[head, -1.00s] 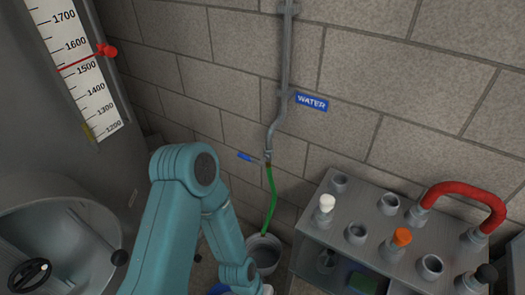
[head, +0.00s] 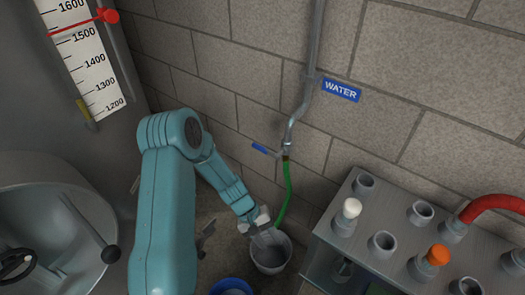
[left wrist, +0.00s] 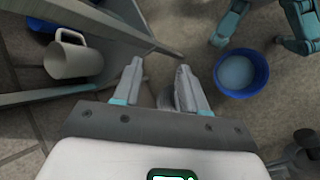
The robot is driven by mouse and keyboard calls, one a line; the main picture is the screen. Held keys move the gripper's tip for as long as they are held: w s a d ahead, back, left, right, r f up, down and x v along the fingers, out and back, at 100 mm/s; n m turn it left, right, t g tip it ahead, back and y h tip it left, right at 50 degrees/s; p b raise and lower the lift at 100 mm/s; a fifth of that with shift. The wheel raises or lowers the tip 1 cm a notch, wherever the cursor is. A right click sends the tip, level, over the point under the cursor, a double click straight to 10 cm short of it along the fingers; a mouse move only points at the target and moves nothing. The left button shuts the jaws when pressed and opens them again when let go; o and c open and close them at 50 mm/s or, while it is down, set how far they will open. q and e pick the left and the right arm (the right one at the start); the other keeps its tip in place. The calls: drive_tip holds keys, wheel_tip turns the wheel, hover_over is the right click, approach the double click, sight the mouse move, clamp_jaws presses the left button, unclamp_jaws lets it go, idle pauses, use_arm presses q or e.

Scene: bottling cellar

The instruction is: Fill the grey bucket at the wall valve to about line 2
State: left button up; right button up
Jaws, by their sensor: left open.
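The grey bucket (head: 271,266) stands on the floor by the block wall. A green hose (head: 288,192) hangs from the wall valve (head: 287,150) down to the bucket's far side. The valve's blue lever (head: 262,149) points out to the left. My left gripper (head: 266,233) is open at the bucket's near-left rim and hides part of it; contact is unclear. In the left wrist view its two open fingers (left wrist: 160,88) show. The water level and line marks cannot be made out. My right gripper is not in view.
A blue bucket (head: 231,288) stands close in front, and holds liquid in the left wrist view (left wrist: 241,76). A rack with grey sockets (head: 383,242) stands right of the grey bucket. A pale jug (left wrist: 74,58) is beside the rack frame. A steel tank (head: 40,130) is left.

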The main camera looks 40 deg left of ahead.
use_arm(q)
drive_tip(key=w+a+r+n+t+h+b, duration=0.2)
drive_tip(key=w+a+r+t+b, duration=0.15)
drive_tip(key=a, duration=0.65)
drive_tip(key=t+h+b, duration=0.1)
drive_tip(key=t+b, duration=0.3)
drive_tip(key=t, duration=0.4)
approach(259, 146)
drive_tip(key=x, duration=0.3)
drive_tip(key=b+x, duration=0.1)
drive_tip(key=x, duration=0.6)
drive_tip(key=shift+f, duration=0.4)
clamp_jaws()
